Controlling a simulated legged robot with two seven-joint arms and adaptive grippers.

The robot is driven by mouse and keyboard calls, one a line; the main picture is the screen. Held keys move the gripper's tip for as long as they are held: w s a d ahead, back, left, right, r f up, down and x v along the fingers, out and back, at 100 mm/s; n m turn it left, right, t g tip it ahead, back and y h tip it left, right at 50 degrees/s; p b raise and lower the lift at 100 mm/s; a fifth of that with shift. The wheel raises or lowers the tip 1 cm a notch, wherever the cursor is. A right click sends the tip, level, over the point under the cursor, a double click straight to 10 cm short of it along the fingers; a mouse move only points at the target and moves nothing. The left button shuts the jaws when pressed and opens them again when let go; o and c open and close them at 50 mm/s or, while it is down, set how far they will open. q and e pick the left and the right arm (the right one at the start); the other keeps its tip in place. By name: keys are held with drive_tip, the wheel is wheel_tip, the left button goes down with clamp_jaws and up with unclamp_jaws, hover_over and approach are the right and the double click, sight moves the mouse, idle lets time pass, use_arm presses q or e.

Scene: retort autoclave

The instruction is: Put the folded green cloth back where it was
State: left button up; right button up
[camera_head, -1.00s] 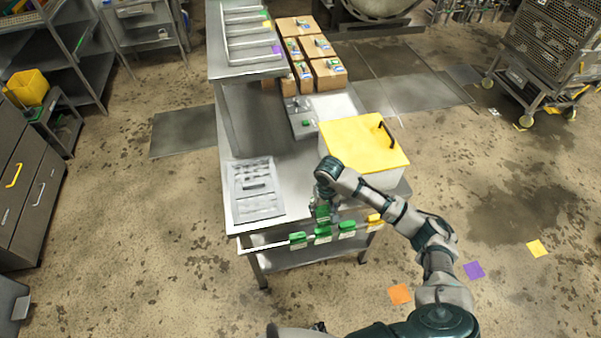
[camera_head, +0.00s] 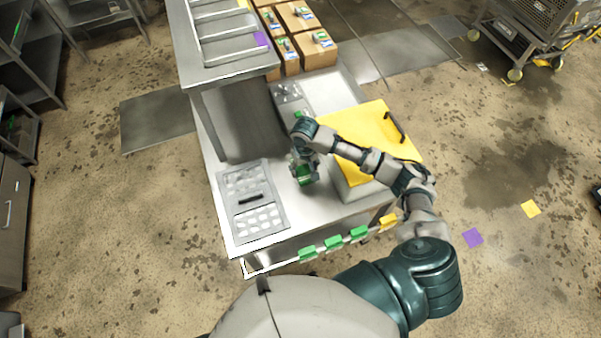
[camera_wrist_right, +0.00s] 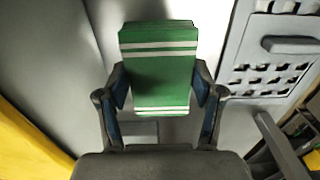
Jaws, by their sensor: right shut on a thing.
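The folded green cloth (camera_wrist_right: 160,75), with pale stripes, is between the fingers of my right gripper (camera_wrist_right: 160,92) in the right wrist view. The fingers are shut on its two sides. In the head view the cloth (camera_head: 304,175) hangs below my right gripper (camera_head: 304,165), over the metal table (camera_head: 318,205), between the grey tray and the yellow-lidded box. I cannot tell whether the cloth touches the table top. Several green tags (camera_head: 333,243) sit along the table's front rail. My left gripper is not in view.
The grey tray with pale pieces (camera_head: 252,200) lies left on the table. The yellow-lidded white box (camera_head: 362,140) stands close on the right. A raised shelf (camera_head: 225,50) and cardboard boxes (camera_head: 296,40) are behind. Bare table top lies between tray and box.

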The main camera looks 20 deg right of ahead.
sight(304, 169)
wheel_tip(304, 169, down, 7)
drive_tip(key=shift+w, duration=0.1)
drive_tip(key=shift+f, duration=0.1)
idle(0.3)
drive_tip(key=o, duration=1)
wheel_tip(304, 169, up, 12)
drive_tip(key=shift+r, duration=0.1)
